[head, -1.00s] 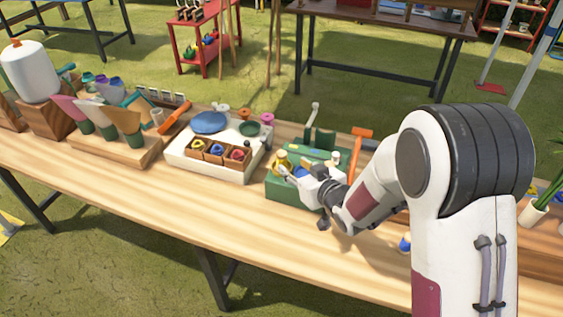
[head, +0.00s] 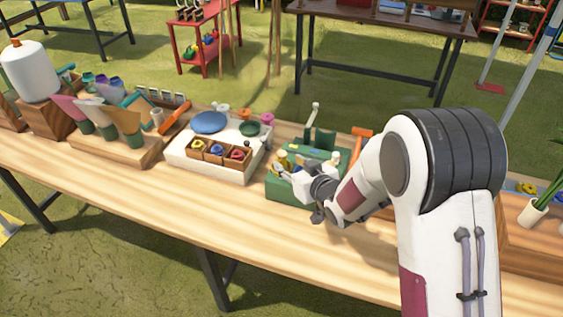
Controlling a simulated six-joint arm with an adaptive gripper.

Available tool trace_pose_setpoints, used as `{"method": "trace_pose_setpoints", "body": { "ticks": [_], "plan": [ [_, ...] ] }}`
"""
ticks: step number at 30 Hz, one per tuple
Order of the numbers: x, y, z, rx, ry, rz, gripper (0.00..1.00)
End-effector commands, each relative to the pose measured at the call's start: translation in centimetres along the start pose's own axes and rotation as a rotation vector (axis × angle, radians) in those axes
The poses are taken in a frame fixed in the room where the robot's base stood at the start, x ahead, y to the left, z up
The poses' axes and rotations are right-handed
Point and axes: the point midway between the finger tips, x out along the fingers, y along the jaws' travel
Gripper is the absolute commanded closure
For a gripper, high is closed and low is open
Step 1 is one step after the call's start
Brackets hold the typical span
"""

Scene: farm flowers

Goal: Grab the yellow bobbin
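A small yellow piece (head: 283,158), which looks like the yellow bobbin, stands at the left end of the green box (head: 290,193) on the long wooden table. My gripper (head: 288,169) is over the front left part of this box, right beside the yellow piece. The white gripper parts hide some of the box's contents. I cannot tell whether the fingers touch the yellow piece or how far apart they are. Another yellow coil (head: 198,146) sits in a small wooden compartment box on the white tray, away from my gripper.
The white tray (head: 185,166) left of the green box also holds a blue disc (head: 209,122) and a red coil (head: 237,155). An orange-handled tool (head: 361,140) is right of the green box. The table's front strip (head: 200,207) is clear.

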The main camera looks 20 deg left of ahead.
Motion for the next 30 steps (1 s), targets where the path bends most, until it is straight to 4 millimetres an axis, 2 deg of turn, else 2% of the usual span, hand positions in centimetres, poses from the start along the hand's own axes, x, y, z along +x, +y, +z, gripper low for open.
{"method": "trace_pose_setpoints", "body": {
  "ticks": [15, 30],
  "plan": [
    [4.3, -0.7, -0.2, 0.001, 0.000, -0.001, 0.63],
    [4.8, -0.7, -0.2, 0.000, -0.001, 0.000, 0.63]
  ]
}}
